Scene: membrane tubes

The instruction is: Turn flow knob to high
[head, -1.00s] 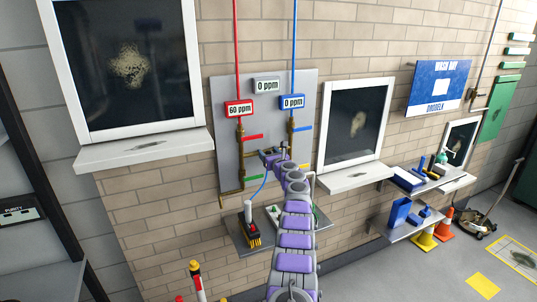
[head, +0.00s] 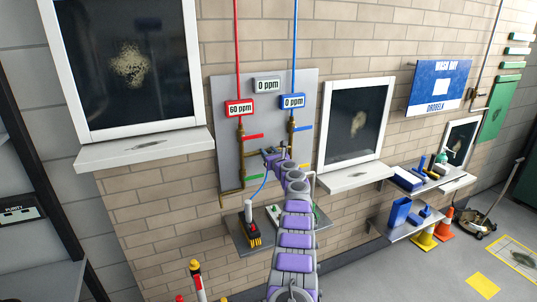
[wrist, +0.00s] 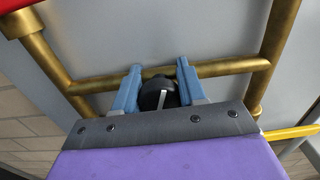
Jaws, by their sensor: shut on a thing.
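The flow knob (wrist: 157,96) is black with a white pointer line. In the wrist view it sits between the two blue fingers of my gripper (wrist: 157,84), which are shut on it. The pointer line runs nearly straight up the picture, tilted slightly right. Brass pipes (wrist: 210,69) pass just behind the knob on the grey panel. In the head view my gripper (head: 269,154) is at the lower middle of the panel (head: 226,150), and it hides the knob there.
The panel carries a red display (head: 239,108) reading 60 ppm, and blue (head: 292,101) and grey (head: 267,85) displays reading 0 ppm. Coloured handles stick out of the pipes, including a yellow one (wrist: 291,132) at right. A shelf with a brush (head: 250,231) is below.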

